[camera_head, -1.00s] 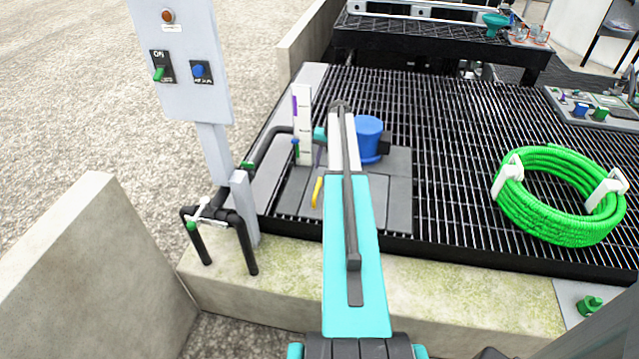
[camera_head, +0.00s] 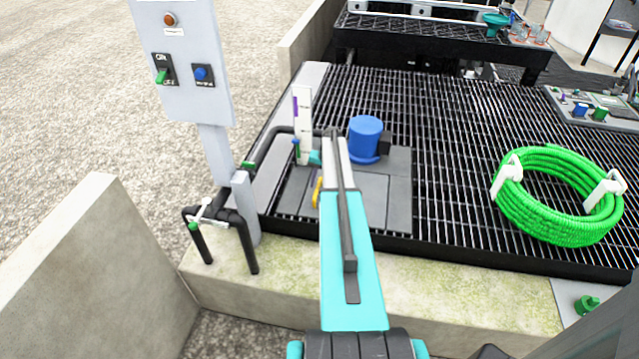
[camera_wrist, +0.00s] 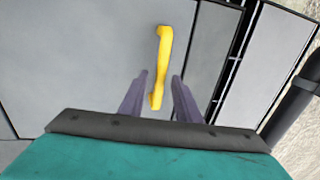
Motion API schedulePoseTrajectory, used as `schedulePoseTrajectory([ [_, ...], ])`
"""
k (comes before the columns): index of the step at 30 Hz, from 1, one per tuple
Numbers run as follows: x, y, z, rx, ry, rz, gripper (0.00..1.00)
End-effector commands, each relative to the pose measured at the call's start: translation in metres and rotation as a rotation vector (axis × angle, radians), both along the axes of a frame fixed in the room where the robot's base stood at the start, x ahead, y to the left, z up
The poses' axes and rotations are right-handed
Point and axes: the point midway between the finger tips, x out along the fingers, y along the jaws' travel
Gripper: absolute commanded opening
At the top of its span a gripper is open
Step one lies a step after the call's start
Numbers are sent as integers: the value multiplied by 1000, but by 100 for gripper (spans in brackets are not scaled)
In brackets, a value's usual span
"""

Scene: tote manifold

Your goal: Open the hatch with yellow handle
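The yellow handle (camera_wrist: 161,68) stands on a grey hatch panel (camera_wrist: 100,60) in the wrist view. In the head view the handle (camera_head: 317,191) shows just left of my arm, on the grey panels (camera_head: 362,195) set into the grating. My gripper (camera_wrist: 162,88) is open, with one finger on each side of the handle's near end in the picture. I cannot tell how far above the panel the fingertips are or whether they touch the handle. In the head view my arm hides the fingers. The hatch lies flat and looks closed.
A blue cylinder (camera_head: 365,138) stands on the panels behind my arm. A white gauge post (camera_head: 302,125) and dark pipe (camera_head: 275,135) are at left. A green hose coil (camera_head: 560,195) lies right. A control box (camera_head: 185,60) stands at far left.

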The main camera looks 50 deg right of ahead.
Motion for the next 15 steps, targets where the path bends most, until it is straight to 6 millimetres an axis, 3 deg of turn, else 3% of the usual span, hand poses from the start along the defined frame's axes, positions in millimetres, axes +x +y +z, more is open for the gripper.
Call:
schedulePoseTrajectory([
  [7, 0, 0, 0, 0, 0, -1, 28],
  [12, -1, -1, 0, 0, 0, -1, 0],
  [15, -1, -1, 0, 0, 0, -1, 0],
])
